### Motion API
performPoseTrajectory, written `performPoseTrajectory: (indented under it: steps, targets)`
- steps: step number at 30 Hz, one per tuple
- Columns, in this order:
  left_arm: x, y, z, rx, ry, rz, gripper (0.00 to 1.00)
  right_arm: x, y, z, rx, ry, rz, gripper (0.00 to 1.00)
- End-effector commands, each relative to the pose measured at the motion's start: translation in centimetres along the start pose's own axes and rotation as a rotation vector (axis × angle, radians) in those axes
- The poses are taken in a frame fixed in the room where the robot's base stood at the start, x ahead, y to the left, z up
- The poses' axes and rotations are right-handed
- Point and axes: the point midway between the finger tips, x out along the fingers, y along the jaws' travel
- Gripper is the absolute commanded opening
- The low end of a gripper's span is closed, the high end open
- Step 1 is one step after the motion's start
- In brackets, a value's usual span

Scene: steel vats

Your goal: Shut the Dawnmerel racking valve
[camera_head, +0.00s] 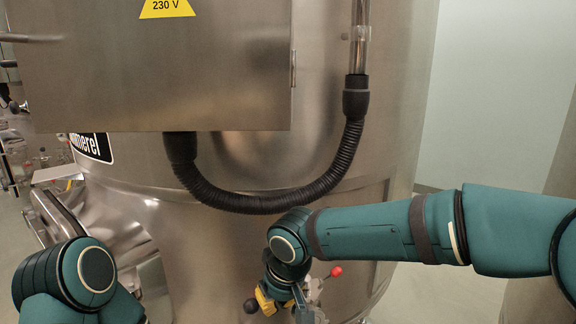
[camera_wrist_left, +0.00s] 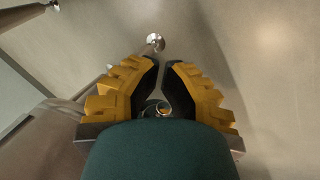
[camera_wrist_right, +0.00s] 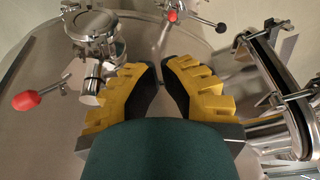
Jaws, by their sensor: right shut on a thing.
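A big steel vat (camera_head: 230,245) fills the head view. My right gripper (camera_head: 283,298) is low at the vat's front, beside a red-knobbed lever (camera_head: 335,271) and a black ball knob (camera_head: 250,306). In the right wrist view its yellow fingers (camera_wrist_right: 160,68) are close together; what they grip is hidden. Red-knobbed levers show at left (camera_wrist_right: 27,100) and top (camera_wrist_right: 172,16) there. My left gripper (camera_wrist_left: 161,66) shows only in its wrist view, fingertips near each other, with nothing visible between them.
The steel box (camera_head: 150,70) with a 230 V sign overhangs the vat. A black hose (camera_head: 270,203) loops below it. A round clamped fitting (camera_wrist_right: 92,32) and a clamped steel frame (camera_wrist_right: 290,90) flank my right gripper. Floor at the right is clear.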

Motion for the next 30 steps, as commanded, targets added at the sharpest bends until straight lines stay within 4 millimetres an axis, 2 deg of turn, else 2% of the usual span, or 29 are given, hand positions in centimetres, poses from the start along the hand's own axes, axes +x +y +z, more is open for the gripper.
performPoseTrajectory:
  steps: [30]
  targets:
    - [-0.3,0.1,0.0,0.0,0.0,0.0,0.0,0.7,0.0,-2.1,-0.001,0.0,0.0,0.0]
